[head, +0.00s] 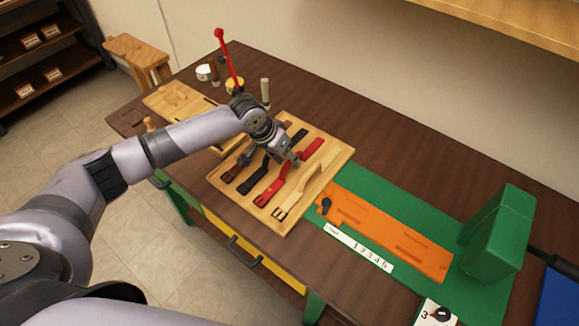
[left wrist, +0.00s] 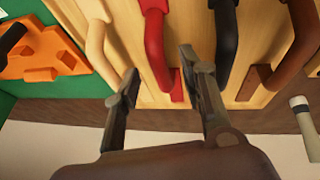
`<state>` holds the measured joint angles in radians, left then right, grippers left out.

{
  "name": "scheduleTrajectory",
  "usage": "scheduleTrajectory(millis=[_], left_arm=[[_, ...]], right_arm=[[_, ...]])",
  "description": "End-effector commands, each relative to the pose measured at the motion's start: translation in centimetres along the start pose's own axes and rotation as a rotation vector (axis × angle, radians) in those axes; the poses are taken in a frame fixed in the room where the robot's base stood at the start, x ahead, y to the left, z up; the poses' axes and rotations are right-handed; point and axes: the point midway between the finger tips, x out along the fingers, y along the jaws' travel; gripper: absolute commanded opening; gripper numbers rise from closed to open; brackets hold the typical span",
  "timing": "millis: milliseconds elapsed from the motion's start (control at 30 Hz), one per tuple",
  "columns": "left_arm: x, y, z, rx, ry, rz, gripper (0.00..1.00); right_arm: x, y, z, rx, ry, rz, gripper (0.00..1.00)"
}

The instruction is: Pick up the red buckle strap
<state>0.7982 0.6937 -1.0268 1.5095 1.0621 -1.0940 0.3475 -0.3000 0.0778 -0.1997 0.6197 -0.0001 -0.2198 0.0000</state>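My left gripper (head: 293,161) is over the board, close to the far part of this strap. In the left wrist view, the red strap (left wrist: 154,28) runs down to a darker red end between the two spread fingers of my left gripper (left wrist: 160,68). The gripper looks open, with gaps beside the strap; I cannot tell whether a finger touches it. My right gripper is not in view.
A cream strap (head: 293,198) and a black strap (head: 254,179) flank the red one. An orange plate (head: 385,232) lies on a green mat with a green block (head: 497,235). A tall red-handled lever (head: 229,60) stands behind my arm.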

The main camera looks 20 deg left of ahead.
Motion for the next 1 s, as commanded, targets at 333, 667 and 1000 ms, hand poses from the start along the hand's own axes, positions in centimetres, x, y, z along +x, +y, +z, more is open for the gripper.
scheduleTrajectory(millis=[333, 667, 1000], left_arm=[[2.8, -0.1, -0.1, 0.001, 0.001, -0.001, 0.38], [2.7, -0.1, -0.1, 0.001, 0.001, 0.000, 0.26], [2.7, -0.1, -0.1, 0.000, 0.001, -0.001, 0.03]], right_arm=[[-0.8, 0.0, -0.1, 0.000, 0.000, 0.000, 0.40], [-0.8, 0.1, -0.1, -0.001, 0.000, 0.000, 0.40], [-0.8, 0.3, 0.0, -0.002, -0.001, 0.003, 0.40]])
